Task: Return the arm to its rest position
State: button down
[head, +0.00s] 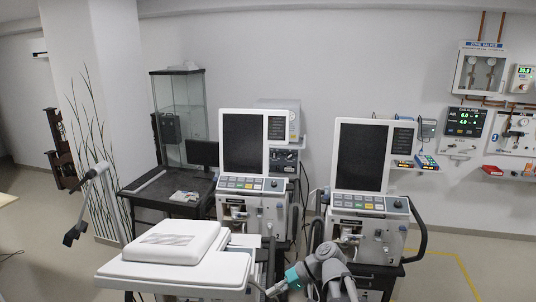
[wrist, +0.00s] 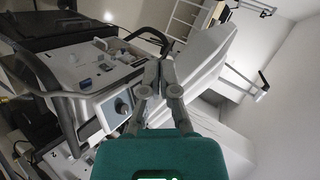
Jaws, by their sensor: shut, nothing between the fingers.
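My gripper (wrist: 159,72) is shut and empty, with its two grey fingertips together in the wrist view. In the head view my gripper (head: 272,290) is low in the middle, pointing left from its teal body. It is beside the white padded surface (head: 185,270), which has a raised block on top. My arm is bent at the bottom of the head view, in front of the right ventilator (head: 368,215). The left ventilator (head: 252,205) stands behind my gripper. Whether the fingers touch the white surface I cannot tell.
A dark desk (head: 150,200) and a glass cabinet (head: 182,110) stand at the back left. A lamp arm (head: 85,205) rises at the left. Gas panels (head: 482,72) hang on the right wall. Floor at the right, with a yellow line (head: 455,258), is clear.

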jog(key=s+d+f+m+h+b, duration=0.1)
jog(key=d+f+m+h+b, duration=0.1)
jog(key=d+f+h, duration=0.3)
jog(key=s+d+f+m+t+h+b, duration=0.1)
jog(key=s+d+f+m+h+b, duration=0.1)
jog(key=d+f+h, duration=0.4)
jog(key=d+f+b, duration=0.1)
jog(key=d+f, duration=0.2)
jog(key=d, duration=0.1)
jog(key=shift+s+d+f+t, duration=0.2)
jog(key=shift+s+d+t, duration=0.1)
jog(key=shift+a, duration=0.1)
